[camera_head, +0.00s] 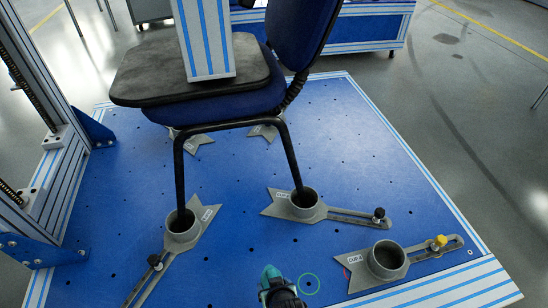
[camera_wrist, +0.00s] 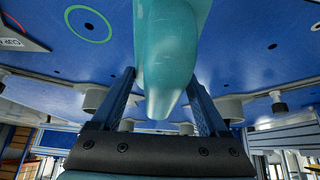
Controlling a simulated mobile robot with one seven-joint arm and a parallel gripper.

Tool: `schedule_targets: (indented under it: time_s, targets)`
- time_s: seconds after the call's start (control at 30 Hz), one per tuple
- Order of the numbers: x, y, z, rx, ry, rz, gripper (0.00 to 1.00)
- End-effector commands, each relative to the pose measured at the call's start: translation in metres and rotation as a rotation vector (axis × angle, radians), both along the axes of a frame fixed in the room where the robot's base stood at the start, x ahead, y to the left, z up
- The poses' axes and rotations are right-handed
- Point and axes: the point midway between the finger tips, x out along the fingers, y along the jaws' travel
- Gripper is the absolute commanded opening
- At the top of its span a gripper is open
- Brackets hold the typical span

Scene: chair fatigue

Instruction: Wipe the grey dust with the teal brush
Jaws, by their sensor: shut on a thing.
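The teal brush (camera_wrist: 168,50) fills the upper middle of the wrist view, its rounded end between the two blue fingers of my gripper (camera_wrist: 160,88). My gripper is shut on it. In the head view the teal brush (camera_head: 268,272) shows small at the bottom edge, above the blue plate, with my gripper (camera_head: 272,284) around it. The bristles cannot be made out. I cannot make out any grey dust. A green ring marked on the plate (camera_head: 309,284) lies just right of the brush.
A blue chair (camera_head: 210,105) with a dark seat stands on the blue plate (camera_head: 240,230), its legs in grey cup clamps (camera_head: 298,205). An empty grey cup clamp (camera_head: 386,258) with a yellow knob sits at the right. A metal frame (camera_head: 50,130) stands at the left.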

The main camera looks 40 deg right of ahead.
Motion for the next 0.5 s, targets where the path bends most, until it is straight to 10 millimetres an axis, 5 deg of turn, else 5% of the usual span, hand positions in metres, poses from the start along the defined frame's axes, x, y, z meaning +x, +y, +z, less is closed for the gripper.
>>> schedule_targets:
  time_s: [0.23,0.5]
  targets:
    - [0.004,0.0,0.028,-0.001,-0.001,0.001,0.26]
    - [0.006,0.0,0.035,0.0,0.0,0.002,0.26]
